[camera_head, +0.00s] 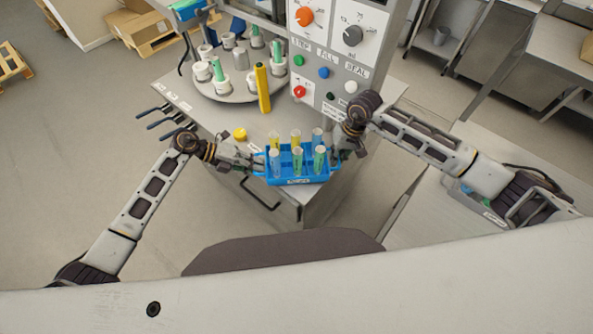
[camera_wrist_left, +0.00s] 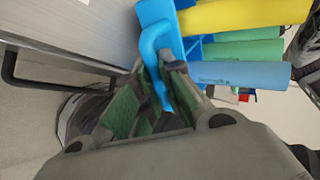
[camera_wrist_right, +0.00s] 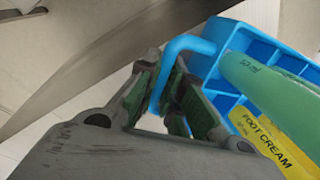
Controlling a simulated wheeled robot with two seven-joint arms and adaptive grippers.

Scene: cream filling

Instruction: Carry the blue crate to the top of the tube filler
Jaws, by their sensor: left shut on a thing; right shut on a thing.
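The blue crate (camera_head: 296,177) holds several upright tubes, yellow, green and blue, and is in front of the tube filler (camera_head: 335,55). My left gripper (camera_head: 256,162) is shut on the crate's left handle; the handle (camera_wrist_left: 160,45) shows between its fingers in the left wrist view. My right gripper (camera_head: 336,156) is shut on the crate's right handle; that blue handle (camera_wrist_right: 180,55) shows in the right wrist view. The crate looks about level at the front edge of the machine's grey top (camera_head: 215,117). I cannot tell whether its bottom touches that top.
A round turntable (camera_head: 240,92) with white holders and green tubes sits on the machine top behind the crate. A yellow post (camera_head: 262,88) and a yellow button (camera_head: 240,134) stand nearby. The control panel (camera_head: 325,75) rises behind my right gripper. A side table (camera_head: 440,225) is at right.

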